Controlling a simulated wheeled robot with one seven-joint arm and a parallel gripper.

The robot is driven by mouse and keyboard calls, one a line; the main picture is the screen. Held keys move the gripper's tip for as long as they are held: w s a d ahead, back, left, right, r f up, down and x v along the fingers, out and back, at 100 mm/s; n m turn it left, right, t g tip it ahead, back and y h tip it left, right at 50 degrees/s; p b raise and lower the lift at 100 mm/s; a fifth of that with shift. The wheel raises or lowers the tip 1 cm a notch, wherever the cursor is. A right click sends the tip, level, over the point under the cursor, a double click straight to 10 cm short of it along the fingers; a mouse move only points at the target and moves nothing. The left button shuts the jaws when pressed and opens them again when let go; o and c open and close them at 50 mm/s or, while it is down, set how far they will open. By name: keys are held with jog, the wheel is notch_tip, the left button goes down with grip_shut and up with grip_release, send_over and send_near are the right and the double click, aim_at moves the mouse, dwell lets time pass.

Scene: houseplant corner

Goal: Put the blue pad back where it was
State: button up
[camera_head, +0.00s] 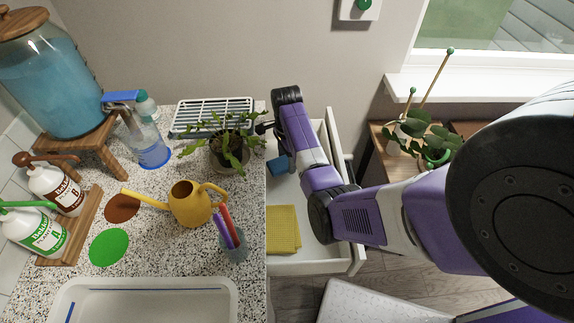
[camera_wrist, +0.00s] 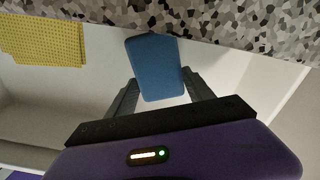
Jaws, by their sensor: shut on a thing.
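The blue pad (camera_wrist: 155,62) is between my gripper's two dark fingers (camera_wrist: 160,82) in the wrist view, and they are shut on it. In the head view only part of the blue pad (camera_head: 276,166) shows, at the counter side of the open white drawer (camera_head: 310,240). My gripper (camera_head: 284,160) is mostly hidden there behind my purple arm. I cannot tell whether the pad touches the drawer floor. A yellow cloth (camera_head: 284,228) lies in the front part of the drawer; it also shows at the upper left of the wrist view (camera_wrist: 45,40).
The speckled counter (camera_head: 165,260) borders the drawer on the left. Near its edge stand a potted plant (camera_head: 228,152), a yellow watering can (camera_head: 190,203) and a glass with coloured sticks (camera_head: 232,243). A plant stand (camera_head: 395,150) is right of the drawer. The drawer's middle looks clear.

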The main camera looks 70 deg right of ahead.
aim_at(287, 161)
jog(key=shift+f, duration=1.8)
jog(key=shift+a+f, duration=0.1)
jog(key=o, duration=1.3)
notch_tip(287, 161, up, 12)
jog(key=shift+r+b, duration=0.15)
jog(key=shift+b, duration=0.15)
